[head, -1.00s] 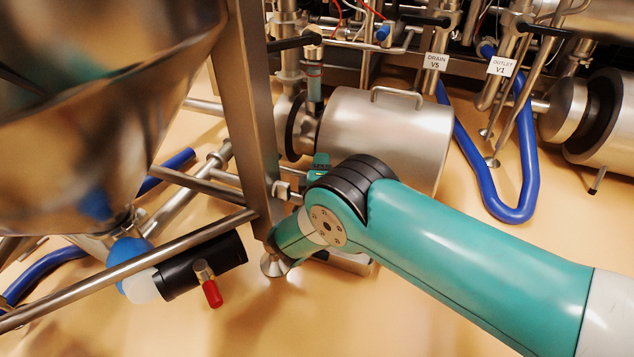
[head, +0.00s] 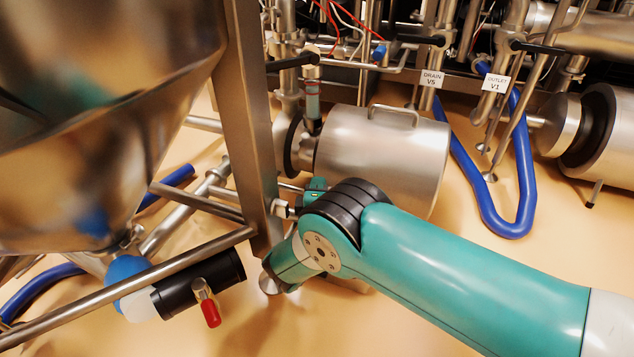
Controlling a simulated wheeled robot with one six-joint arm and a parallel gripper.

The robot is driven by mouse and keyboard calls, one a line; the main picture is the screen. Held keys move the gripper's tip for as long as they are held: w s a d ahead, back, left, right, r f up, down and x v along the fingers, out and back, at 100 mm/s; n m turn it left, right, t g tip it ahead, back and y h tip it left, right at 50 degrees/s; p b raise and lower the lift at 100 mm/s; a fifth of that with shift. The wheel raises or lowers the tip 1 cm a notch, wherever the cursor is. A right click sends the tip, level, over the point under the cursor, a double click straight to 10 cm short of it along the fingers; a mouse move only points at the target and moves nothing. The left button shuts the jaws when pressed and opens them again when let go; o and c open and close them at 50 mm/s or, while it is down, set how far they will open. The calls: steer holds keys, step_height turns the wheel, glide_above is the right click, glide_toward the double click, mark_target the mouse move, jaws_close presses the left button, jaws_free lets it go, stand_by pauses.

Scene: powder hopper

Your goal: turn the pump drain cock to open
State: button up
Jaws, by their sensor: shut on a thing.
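The pump (head: 380,155) is a steel cylinder with a handle on top, lying behind my arm. My teal arm crosses from the right and bends at a black-ribbed joint in front of the pump's lower left. A small teal and black piece (head: 316,187) with a lit spot shows just behind that joint; I cannot tell whether it is part of my wrist. My gripper's jaws are hidden behind the arm and the hopper leg. I cannot make out the pump drain cock; the area under the pump's left end is covered.
The hopper (head: 100,120) fills the upper left, and its steel leg (head: 250,110) stands close beside my arm. A red-tipped handle (head: 210,312) is at lower left. A blue hose (head: 525,170) loops at right, near tags reading DRAIN V5 (head: 431,79) and OUTLET V1 (head: 495,82). Floor at bottom centre is clear.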

steer(key=shift+s+a, duration=0.15)
steer(key=shift+s, duration=0.05)
steer(key=shift+s+p, duration=0.55)
steer(key=shift+s, duration=0.25)
steer(key=shift+s+d+p, duration=0.35)
steer(key=shift+s+p, duration=0.35)
steer(key=shift+s, duration=0.15)
